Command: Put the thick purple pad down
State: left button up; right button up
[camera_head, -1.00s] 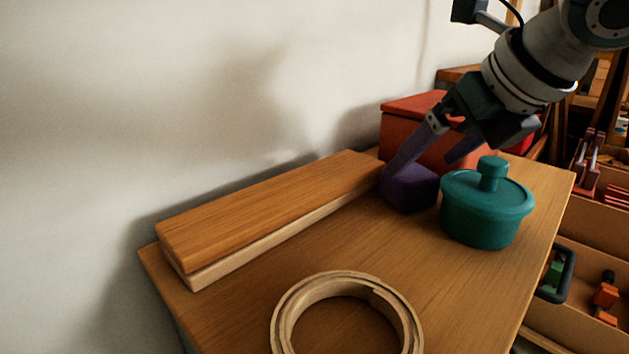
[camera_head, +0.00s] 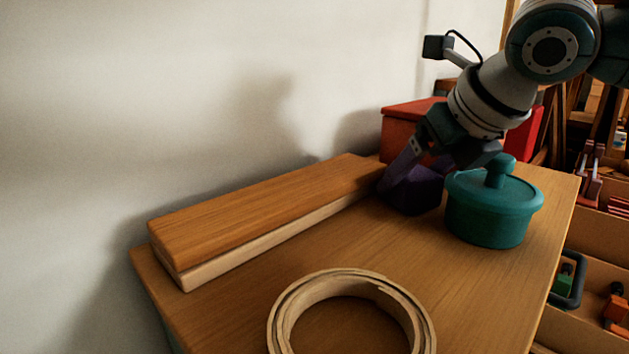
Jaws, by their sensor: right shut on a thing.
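The thick purple pad (camera_head: 417,193) is on or just above the wooden table top (camera_head: 370,252), between the long wooden board and the teal lidded pot. I cannot tell whether its underside touches the table. My right gripper (camera_head: 412,180) comes down from the upper right and is shut on the pad, with its purple-grey fingers on either side of it. The far finger and part of the pad are hidden behind the gripper. My left gripper is not in view.
A long two-layer wooden board (camera_head: 265,215) lies left of the pad. The teal lidded pot (camera_head: 493,212) stands close on its right. A red box (camera_head: 402,128) is behind. A wooden ring (camera_head: 285,318) lies in front, with bare table between. Shelves with bins (camera_head: 588,232) are at right.

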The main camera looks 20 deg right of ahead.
jog(key=c, duration=0.7)
